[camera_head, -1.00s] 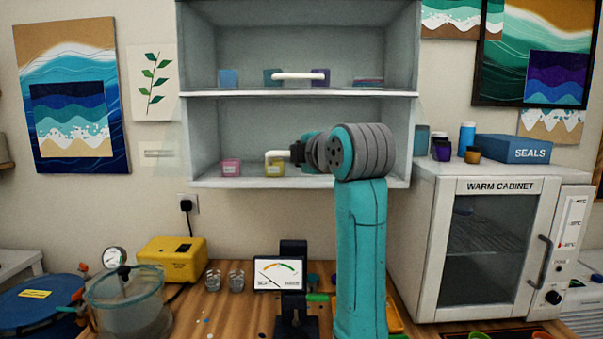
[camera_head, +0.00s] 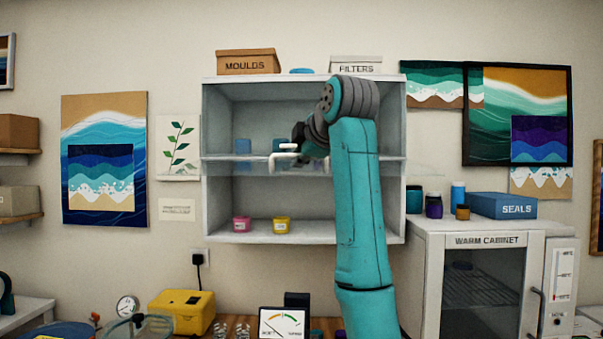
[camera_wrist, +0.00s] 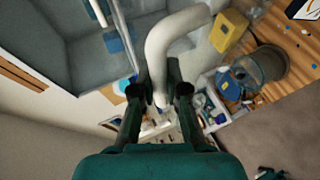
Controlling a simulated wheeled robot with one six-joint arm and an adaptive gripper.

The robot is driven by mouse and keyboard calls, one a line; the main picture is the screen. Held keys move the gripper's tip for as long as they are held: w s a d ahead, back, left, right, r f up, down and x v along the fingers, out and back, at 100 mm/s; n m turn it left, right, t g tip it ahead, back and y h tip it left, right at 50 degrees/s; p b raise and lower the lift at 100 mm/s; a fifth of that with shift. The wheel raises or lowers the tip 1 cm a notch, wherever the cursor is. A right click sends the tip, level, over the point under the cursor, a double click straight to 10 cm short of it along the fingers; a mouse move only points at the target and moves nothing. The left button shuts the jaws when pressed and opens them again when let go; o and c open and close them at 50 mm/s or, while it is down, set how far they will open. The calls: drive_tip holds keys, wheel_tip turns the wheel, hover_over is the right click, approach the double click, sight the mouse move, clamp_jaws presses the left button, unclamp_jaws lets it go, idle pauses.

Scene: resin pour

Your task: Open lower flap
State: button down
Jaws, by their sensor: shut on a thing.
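The wall cabinet (camera_head: 400,195) has an upper and a lower compartment behind clear flaps. The lower flap (camera_head: 425,168) is a faint pane, raised to about the middle shelf's level and jutting toward me; its exact angle is hard to tell. Its white bent handle (camera_wrist: 175,38) runs between my fingers in the wrist view. My gripper (camera_wrist: 160,95) is shut on this handle; in the head view my gripper (camera_head: 302,140) is partly hidden by my wrist. Another white handle, likely the upper flap's (camera_head: 288,146), shows beside it and nearly overlaps.
Pink (camera_head: 242,224) and yellow (camera_head: 282,225) cups stand in the lower compartment. Blue cups (camera_head: 243,148) stand above. A MOULDS box (camera_head: 247,63) and FILTERS box (camera_head: 356,66) sit on top. The warm cabinet (camera_head: 430,270) stands at lower right, a SEALS box (camera_head: 503,206) on it.

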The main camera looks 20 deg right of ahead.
drive_tip(key=shift+r+g, duration=0.5)
drive_tip(key=shift+r, duration=0.7)
drive_tip(key=c, duration=1.4)
unclamp_jaws()
drive_tip(key=shift+c, duration=0.2)
drive_tip(key=v, duration=0.7)
drive_tip(key=shift+r, duration=0.2)
drive_tip(key=shift+s+d, duration=0.1)
drive_tip(key=shift+s, duration=0.05)
